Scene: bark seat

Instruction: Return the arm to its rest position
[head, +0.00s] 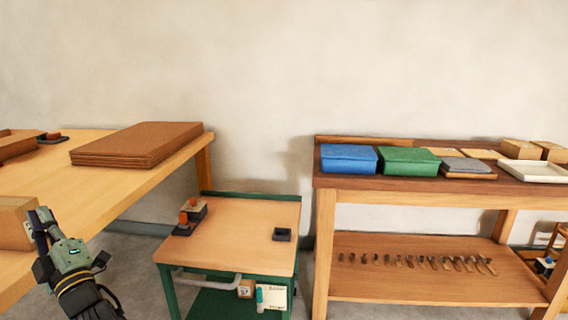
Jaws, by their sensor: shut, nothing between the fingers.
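My gripper (39,214) is at the lower left of the head view, fingers pointing up and away from me. It is shut, with nothing held in it. My arm (72,270) comes up from the bottom edge of the picture. The gripper shows in front of the left wooden table (125,190), just right of a cardboard-coloured box (14,224) at the picture's left edge. Whether the fingers touch the box or the table cannot be told from this view.
A green-framed cart (240,235) with small dark trays stands mid-floor. A stack of brown sheets (140,143) lies on the left table. The right bench (420,192) holds a blue box (348,158), a green box (408,160) and a white tray (535,171). Several tools lie on its lower shelf.

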